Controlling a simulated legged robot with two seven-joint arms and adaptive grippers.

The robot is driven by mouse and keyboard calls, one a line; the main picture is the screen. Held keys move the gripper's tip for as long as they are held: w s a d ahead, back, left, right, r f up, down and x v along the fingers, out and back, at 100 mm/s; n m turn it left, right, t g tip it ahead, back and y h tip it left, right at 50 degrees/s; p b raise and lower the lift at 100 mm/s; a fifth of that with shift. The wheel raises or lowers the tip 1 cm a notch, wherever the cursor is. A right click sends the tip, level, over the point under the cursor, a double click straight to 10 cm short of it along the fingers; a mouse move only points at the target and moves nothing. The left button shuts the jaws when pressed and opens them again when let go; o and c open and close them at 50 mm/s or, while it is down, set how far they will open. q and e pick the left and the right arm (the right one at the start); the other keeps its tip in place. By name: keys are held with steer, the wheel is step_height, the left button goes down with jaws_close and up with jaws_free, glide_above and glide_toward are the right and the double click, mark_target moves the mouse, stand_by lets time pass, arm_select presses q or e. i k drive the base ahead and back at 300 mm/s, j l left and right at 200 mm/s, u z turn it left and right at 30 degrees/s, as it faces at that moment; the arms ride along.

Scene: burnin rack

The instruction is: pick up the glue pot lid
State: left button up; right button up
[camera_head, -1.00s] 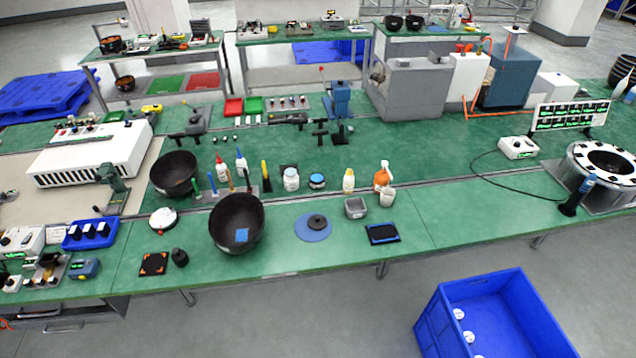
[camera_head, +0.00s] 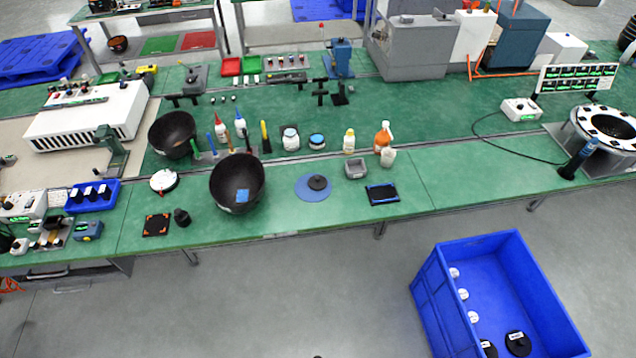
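A dark round piece with a raised knob (camera_head: 318,182), which looks like a lid, lies on a blue round mat (camera_head: 306,193) near the bench's front edge. A small jar with a blue top (camera_head: 316,141) stands behind it, and a white bottle (camera_head: 290,138) is to that jar's left. I cannot tell for certain which of these is the glue pot lid. Neither of my grippers is recognisable in the view. Only a tiny dark tip shows at the bottom edge, too little to identify.
A large black bowl (camera_head: 237,186) stands left of the mat. A blue crate (camera_head: 432,290) stands on the floor at front right. The front right benchtop is clear.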

mark_target(317, 182)
steer(key=i+u, duration=0.4)
steer(key=i+l+u, duration=0.35)
steer(key=i+j, duration=0.1)
